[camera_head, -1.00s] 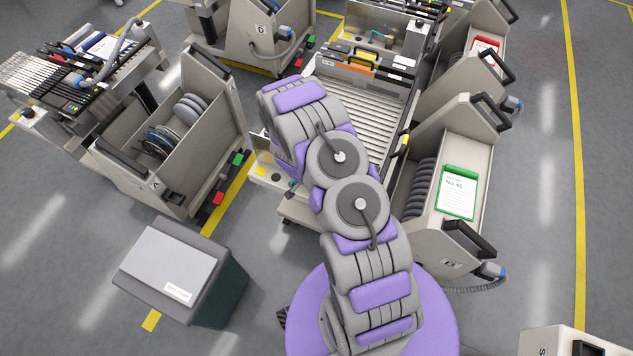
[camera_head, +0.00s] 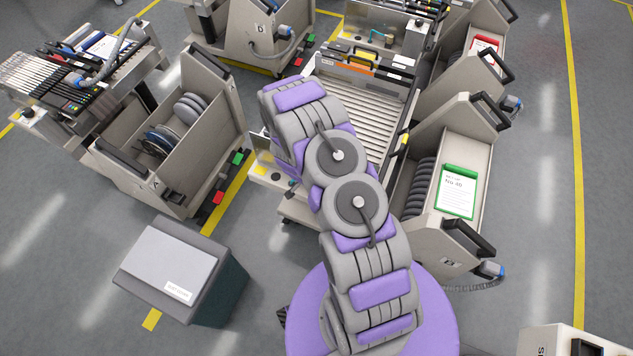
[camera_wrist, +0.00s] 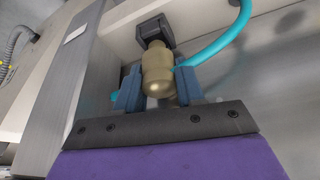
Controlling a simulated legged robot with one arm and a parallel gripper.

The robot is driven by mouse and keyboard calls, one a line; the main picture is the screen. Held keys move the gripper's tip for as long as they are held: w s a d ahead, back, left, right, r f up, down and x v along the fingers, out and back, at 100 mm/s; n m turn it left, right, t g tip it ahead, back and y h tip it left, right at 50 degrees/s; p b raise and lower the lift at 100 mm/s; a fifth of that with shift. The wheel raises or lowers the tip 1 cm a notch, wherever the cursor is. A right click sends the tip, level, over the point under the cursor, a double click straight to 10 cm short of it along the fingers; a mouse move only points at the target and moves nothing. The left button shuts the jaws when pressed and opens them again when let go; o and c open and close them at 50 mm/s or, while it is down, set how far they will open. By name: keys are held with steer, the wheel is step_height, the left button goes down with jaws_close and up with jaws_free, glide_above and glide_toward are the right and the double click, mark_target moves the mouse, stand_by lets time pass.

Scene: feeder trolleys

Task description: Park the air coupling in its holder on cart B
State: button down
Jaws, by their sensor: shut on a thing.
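In the wrist view a brass air coupling (camera_wrist: 158,68) sits between the two blue-grey fingers of my gripper (camera_wrist: 160,88), which is shut on it. A teal hose (camera_wrist: 225,40) loops up from the coupling to the right. The coupling's narrow end points at a black block (camera_wrist: 152,27) on a pale panel, probably the holder. The end meets or nearly meets the block; I cannot tell whether it is seated. In the head view my arm hides the gripper and the coupling. The gripper end is over the front of the central slatted cart (camera_head: 335,110); I cannot read a letter B.
Cart A (camera_head: 170,185) stands left and cart D (camera_head: 265,40) behind. A bin cart with a green-framed card (camera_head: 458,190) stands close on the right. A grey box (camera_head: 170,260) is at front left. Grey floor is open at far right.

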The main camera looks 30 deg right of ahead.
steer(key=shift+f, duration=0.9)
stand_by(0.4)
steer(key=c, duration=0.6)
jaws_free()
steer(key=shift+p+v, duration=2.1)
steer(key=shift+v, duration=6.6)
steer(key=shift+w+a, duration=0.1)
steer(key=shift+w, duration=0.1)
